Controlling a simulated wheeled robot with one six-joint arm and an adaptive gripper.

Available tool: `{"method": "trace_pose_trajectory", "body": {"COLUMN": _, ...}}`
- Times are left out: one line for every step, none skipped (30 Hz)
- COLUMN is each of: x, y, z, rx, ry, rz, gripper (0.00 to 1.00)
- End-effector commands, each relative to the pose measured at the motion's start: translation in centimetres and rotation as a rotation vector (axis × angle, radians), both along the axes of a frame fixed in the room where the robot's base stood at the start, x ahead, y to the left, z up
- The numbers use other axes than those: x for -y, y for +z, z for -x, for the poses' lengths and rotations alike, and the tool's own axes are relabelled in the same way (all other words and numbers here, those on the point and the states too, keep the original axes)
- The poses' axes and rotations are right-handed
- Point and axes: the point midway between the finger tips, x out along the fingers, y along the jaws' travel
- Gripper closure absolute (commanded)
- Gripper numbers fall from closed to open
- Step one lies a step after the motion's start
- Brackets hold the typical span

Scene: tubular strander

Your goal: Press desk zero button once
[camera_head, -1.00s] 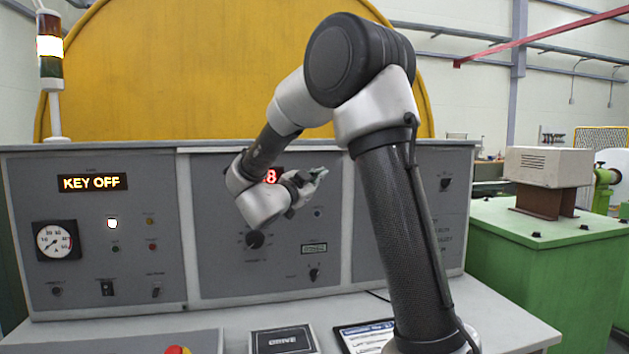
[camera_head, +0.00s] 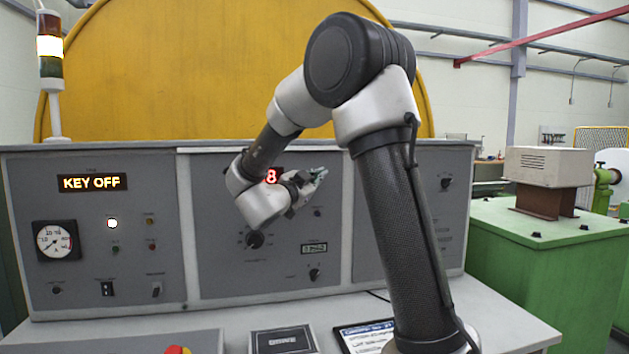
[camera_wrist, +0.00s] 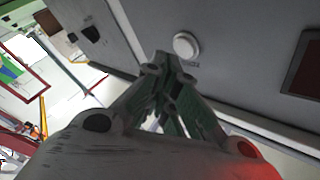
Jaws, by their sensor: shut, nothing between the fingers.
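My gripper (camera_head: 318,174) is in front of the middle panel of the grey desk (camera_head: 215,205), with its fingers pointing right and slightly up in the head view. In the wrist view my gripper (camera_wrist: 166,62) is shut and empty. A round white button (camera_wrist: 186,45) on the grey panel shows just beyond and to the right of the fingertips. A small label sits by it, too small to read. I cannot tell whether the tips touch the button. A red readout (camera_head: 271,176) shows an 8 beside my wrist, partly hidden by the arm.
The middle panel also has a dark knob (camera_head: 255,239) and a small digital display (camera_head: 314,248). The left panel reads KEY OFF (camera_head: 92,183) above a round gauge (camera_head: 56,241). A tablet (camera_head: 365,337) and a dark box (camera_head: 284,341) lie on the desk's ledge.

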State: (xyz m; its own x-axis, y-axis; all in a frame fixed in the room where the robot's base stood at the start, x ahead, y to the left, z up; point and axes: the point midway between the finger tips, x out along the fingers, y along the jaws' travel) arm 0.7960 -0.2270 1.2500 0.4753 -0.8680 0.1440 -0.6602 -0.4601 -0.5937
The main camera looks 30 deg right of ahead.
Motion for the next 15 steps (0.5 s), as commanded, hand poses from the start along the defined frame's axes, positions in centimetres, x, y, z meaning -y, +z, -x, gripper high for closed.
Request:
{"method": "trace_pose_trajectory", "body": {"x": 0.0, "y": 0.0, "z": 0.0, "rx": 0.0, "ry": 0.0, "rz": 0.0, "gripper": 1.0}}
{"method": "trace_pose_trajectory", "body": {"x": 0.0, "y": 0.0, "z": 0.0, "rx": 0.0, "ry": 0.0, "rz": 0.0, "gripper": 1.0}}
{"method": "trace_pose_trajectory", "body": {"x": 0.0, "y": 0.0, "z": 0.0, "rx": 0.0, "ry": 0.0, "rz": 0.0, "gripper": 1.0}}
{"method": "trace_pose_trajectory", "body": {"x": 0.0, "y": 0.0, "z": 0.0, "rx": 0.0, "ry": 0.0, "rz": 0.0, "gripper": 1.0}}
{"method": "trace_pose_trajectory", "body": {"x": 0.0, "y": 0.0, "z": 0.0, "rx": 0.0, "ry": 0.0, "rz": 0.0, "gripper": 1.0}}
{"method": "trace_pose_trajectory", "body": {"x": 0.01, "y": 0.0, "z": -0.02, "rx": 0.0, "ry": 0.0, "rz": 0.0, "gripper": 1.0}}
{"method": "trace_pose_trajectory", "body": {"x": 0.02, "y": 0.0, "z": -0.06, "rx": 0.0, "ry": 0.0, "rz": 0.0, "gripper": 1.0}}
{"method": "trace_pose_trajectory", "body": {"x": 0.04, "y": 0.0, "z": -0.12, "rx": 0.0, "ry": 0.0, "rz": 0.0, "gripper": 1.0}}
{"method": "trace_pose_trajectory", "body": {"x": 0.07, "y": 0.01, "z": -0.22, "rx": 0.0, "ry": 0.0, "rz": 0.0, "gripper": 1.0}}
{"method": "trace_pose_trajectory", "body": {"x": 0.1, "y": 0.02, "z": -0.31, "rx": 0.0, "ry": 0.0, "rz": 0.0, "gripper": 1.0}}
{"method": "trace_pose_trajectory", "body": {"x": 0.13, "y": 0.02, "z": -0.41, "rx": 0.0, "ry": 0.0, "rz": 0.0, "gripper": 1.0}}
{"method": "trace_pose_trajectory", "body": {"x": 0.17, "y": 0.01, "z": -0.55, "rx": 0.0, "ry": 0.0, "rz": 0.0, "gripper": 1.0}}
{"method": "trace_pose_trajectory", "body": {"x": 0.2, "y": 0.01, "z": -0.64, "rx": 0.0, "ry": 0.0, "rz": 0.0, "gripper": 1.0}}
{"method": "trace_pose_trajectory", "body": {"x": 0.22, "y": 0.01, "z": -0.72, "rx": 0.0, "ry": 0.0, "rz": 0.0, "gripper": 1.0}}
{"method": "trace_pose_trajectory", "body": {"x": 0.23, "y": 0.01, "z": -0.79, "rx": 0.0, "ry": 0.0, "rz": 0.0, "gripper": 1.0}}
